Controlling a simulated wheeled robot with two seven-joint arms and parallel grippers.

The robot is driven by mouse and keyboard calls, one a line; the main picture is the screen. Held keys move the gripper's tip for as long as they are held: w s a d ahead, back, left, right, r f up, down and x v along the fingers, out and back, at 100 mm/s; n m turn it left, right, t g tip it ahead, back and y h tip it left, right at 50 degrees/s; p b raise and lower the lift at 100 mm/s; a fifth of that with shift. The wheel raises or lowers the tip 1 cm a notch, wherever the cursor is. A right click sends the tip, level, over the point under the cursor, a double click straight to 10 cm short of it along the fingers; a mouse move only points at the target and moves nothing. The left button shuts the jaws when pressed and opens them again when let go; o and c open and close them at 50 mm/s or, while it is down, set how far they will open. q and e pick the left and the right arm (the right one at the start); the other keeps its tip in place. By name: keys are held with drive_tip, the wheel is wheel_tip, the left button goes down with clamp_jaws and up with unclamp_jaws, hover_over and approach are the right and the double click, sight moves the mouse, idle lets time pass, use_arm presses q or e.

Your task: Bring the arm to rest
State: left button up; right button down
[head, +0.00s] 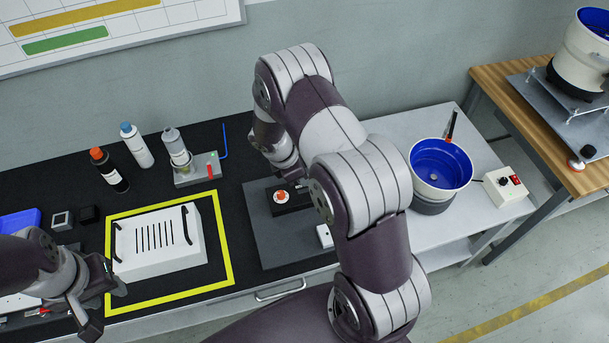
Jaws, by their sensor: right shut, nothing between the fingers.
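My right arm rises from the bottom middle and bends over the bench. Its gripper (299,181) points down above a grey plate (262,228), close to a small black block with an orange and white round part (282,197). That gripper is shut and empty, and the arm partly hides it. My left gripper (104,308) is at the lower left, beside a white slotted case (165,255). Its fingers stand apart with nothing seen between them.
The case sits inside a yellow taped outline (228,262) on the black bench. Bottles (137,146) and a small fixture (197,172) stand behind. A blue-lined bowl feeder (440,165) and a control box (505,187) are on the right. The wall is close behind.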

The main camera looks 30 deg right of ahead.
drive_tip(key=p+v, duration=0.4)
drive_tip(key=v, duration=0.3)
drive_tip(key=shift+a+r+p, duration=0.2)
drive_tip(key=shift+r+p, duration=0.05)
drive_tip(key=shift+p, duration=0.1)
drive_tip(key=s+a+r+m+t+y, duration=0.1)
drive_tip(key=s+a+r+m+y, duration=0.1)
drive_tip(key=s+a+r+m, duration=0.2)
drive_tip(key=s+a+r+m+t+y, duration=0.1)
drive_tip(key=s+a+r+m, duration=0.3)
drive_tip(key=s+r+m, duration=0.5)
wheel_tip(320, 180, up, 3)
drive_tip(key=shift+s+r+m+y, duration=0.1)
drive_tip(key=shift+s+m+y, duration=0.1)
drive_tip(key=shift+m+y, duration=0.6)
